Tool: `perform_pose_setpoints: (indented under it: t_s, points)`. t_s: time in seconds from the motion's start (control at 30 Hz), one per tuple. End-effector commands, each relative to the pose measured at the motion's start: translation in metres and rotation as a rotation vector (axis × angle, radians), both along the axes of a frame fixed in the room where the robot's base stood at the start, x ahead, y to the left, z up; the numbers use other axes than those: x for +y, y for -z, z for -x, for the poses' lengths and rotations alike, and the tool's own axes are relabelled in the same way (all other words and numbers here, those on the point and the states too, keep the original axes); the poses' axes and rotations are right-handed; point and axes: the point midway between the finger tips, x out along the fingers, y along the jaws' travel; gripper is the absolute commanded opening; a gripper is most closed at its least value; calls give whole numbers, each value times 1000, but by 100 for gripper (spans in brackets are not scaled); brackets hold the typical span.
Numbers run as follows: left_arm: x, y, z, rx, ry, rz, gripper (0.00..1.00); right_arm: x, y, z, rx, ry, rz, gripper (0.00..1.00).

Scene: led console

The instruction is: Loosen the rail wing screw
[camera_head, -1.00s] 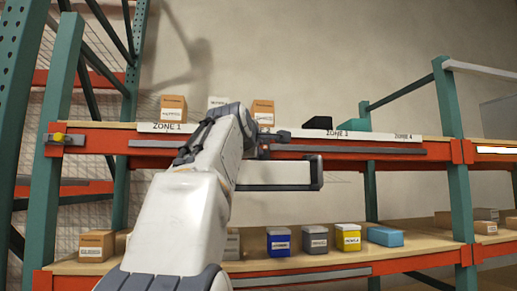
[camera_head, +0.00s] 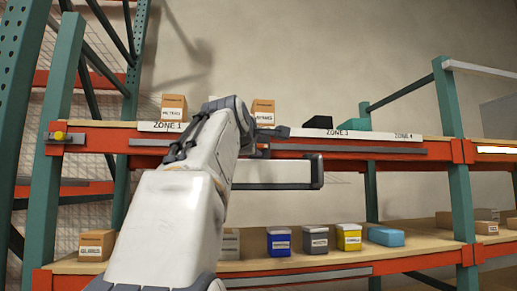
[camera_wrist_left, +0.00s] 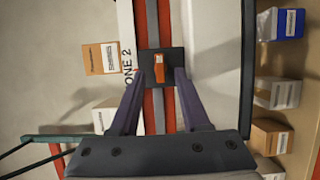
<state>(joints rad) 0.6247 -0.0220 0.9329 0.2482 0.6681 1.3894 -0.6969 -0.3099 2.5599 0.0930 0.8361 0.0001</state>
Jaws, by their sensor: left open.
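A small orange wing screw (camera_wrist_left: 159,70) sits on a dark block (camera_wrist_left: 147,60) on the rail, seen in the left wrist view. My left gripper (camera_wrist_left: 160,78) is open, one finger on each side of the screw's line. Whether the fingers touch it, I cannot tell. In the head view my left gripper (camera_head: 272,141) is at the upper shelf's front edge, beside the grey rail (camera_head: 370,150); my wrist hides the screw there. My right gripper is not in view.
A grey frame (camera_head: 275,187) hangs below the rail. Cartons (camera_head: 174,106) stand on the upper shelf, and a blue box (camera_head: 278,241), a grey box (camera_head: 315,240) and a yellow box (camera_head: 348,237) on the lower one. A yellow knob (camera_head: 59,135) is at the rail's left.

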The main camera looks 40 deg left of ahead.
Motion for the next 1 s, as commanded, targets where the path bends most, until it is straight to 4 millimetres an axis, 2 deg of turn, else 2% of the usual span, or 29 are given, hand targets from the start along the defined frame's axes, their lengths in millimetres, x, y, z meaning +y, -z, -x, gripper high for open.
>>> perform_pose_setpoints:
  t_s: [0.03,0.2,0.4,0.6,1.0]
  points:
    - [-5,3,11,-2,-2,-2,46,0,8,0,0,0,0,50]
    - [-21,3,42,-4,-2,-3,46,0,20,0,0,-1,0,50]
    - [-34,2,67,-3,-2,-1,46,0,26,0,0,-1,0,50]
    - [-38,1,74,-1,-1,0,46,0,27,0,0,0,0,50]
    - [-38,1,74,-1,0,0,46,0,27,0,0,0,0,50]
